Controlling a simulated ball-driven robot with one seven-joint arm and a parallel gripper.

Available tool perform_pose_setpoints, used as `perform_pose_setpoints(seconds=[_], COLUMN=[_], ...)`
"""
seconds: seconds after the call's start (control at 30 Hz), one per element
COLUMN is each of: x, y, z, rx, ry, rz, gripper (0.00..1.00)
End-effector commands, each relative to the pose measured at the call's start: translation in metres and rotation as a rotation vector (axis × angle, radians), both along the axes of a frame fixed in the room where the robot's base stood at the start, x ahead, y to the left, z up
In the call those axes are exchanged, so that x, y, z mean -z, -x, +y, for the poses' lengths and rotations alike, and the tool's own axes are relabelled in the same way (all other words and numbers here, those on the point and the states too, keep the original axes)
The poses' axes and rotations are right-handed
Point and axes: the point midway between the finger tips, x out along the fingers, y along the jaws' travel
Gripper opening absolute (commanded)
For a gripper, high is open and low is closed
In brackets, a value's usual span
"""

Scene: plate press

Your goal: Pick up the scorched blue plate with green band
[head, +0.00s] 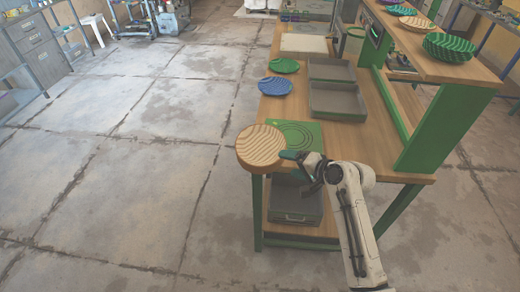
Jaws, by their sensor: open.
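A blue plate (275,86) with dark marks lies on the wooden workbench (345,134), near its left edge. A green band on it is too small to tell. A green plate (284,65) lies just behind it. My gripper (289,155) is open, low over the bench's front left corner. It is at the right edge of a round, striped wood-coloured piece (260,146), nearer the camera than the blue plate and well apart from it. I cannot tell whether the gripper touches the striped piece.
Two grey trays (338,103) lie right of the blue plate. A green panel (302,129) with ring marks lies between my gripper and that plate. A raised shelf at right holds several plates, including a green stack (448,47). Open floor (150,140) lies left.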

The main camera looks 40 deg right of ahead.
Motion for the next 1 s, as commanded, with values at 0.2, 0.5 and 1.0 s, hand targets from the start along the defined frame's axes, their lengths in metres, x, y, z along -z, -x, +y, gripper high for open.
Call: perform_pose_setpoints(seconds=[0.2, 0.5, 1.0], x=[0.011, 0.019, 0.019], y=[-0.029, -0.04, -0.04], z=[0.007, 0.007, 0.007], rx=[-0.001, -0.001, -0.001], ry=[-0.002, 0.0, 0.001], rz=[0.0, 0.0, 0.001], gripper=[0.8, 0.8, 0.42])
